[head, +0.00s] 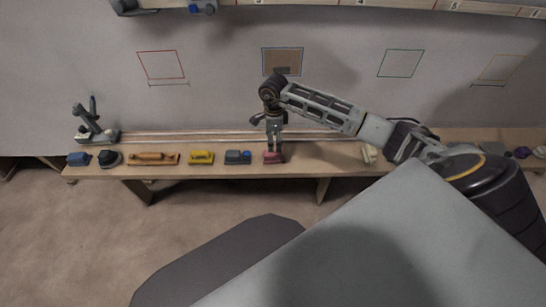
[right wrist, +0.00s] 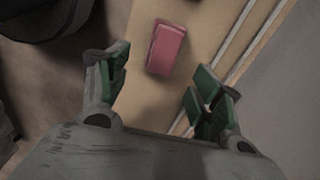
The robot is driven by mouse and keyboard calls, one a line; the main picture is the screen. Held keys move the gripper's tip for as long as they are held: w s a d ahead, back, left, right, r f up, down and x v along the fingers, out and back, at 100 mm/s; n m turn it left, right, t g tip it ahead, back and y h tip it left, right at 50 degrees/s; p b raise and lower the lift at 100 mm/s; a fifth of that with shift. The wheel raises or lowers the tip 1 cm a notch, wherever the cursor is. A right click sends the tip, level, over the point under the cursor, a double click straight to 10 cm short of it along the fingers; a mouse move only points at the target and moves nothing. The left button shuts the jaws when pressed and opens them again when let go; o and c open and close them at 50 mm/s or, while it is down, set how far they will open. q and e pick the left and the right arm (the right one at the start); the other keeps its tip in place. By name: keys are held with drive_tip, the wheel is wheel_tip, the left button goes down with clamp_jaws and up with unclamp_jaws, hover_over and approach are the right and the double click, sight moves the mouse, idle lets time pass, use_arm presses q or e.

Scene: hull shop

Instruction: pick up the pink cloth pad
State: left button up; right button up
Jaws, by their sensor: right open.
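The pink cloth pad (head: 274,158) lies on the narrow wooden bench, near its middle, in the head view. In the right wrist view the pad (right wrist: 166,49) is a pink block lying on the bare wood, ahead of my fingertips. My right gripper (head: 274,146) points down just above the pad in the head view. In the right wrist view the right gripper (right wrist: 160,88) is open, its green-padded fingers wide apart, with nothing between them. The pad appears apart from both fingers. My left gripper is not in view.
The bench (head: 225,172) also holds a blue-grey tool (head: 238,157) close left of the pad, a yellow tool (head: 202,157) and an orange-brown tool (head: 152,158). A pale object (head: 369,154) stands to the right. Bench between it and the pad is clear. Rails run along the back.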

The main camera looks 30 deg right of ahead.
sight(274, 154)
wheel_tip(274, 154, down, 3)
drive_tip(key=shift+f, duration=0.6)
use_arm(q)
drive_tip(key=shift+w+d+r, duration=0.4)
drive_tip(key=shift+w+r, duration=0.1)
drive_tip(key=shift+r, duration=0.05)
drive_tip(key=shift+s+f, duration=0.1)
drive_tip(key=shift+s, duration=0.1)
use_arm(e)
drive_tip(key=shift+f, duration=0.1)
drive_tip(key=shift+w+f, duration=0.15)
drive_tip(key=shift+f, duration=0.45)
drive_tip(key=f, duration=0.1)
drive_tip(key=f+b, duration=0.1)
drive_tip(key=f, duration=0.1)
drive_tip(key=shift+w+d+f, duration=0.1)
drive_tip(key=shift+w+f, duration=0.05)
drive_tip(key=shift+w, duration=0.05)
drive_tip(key=shift+f, duration=0.25)
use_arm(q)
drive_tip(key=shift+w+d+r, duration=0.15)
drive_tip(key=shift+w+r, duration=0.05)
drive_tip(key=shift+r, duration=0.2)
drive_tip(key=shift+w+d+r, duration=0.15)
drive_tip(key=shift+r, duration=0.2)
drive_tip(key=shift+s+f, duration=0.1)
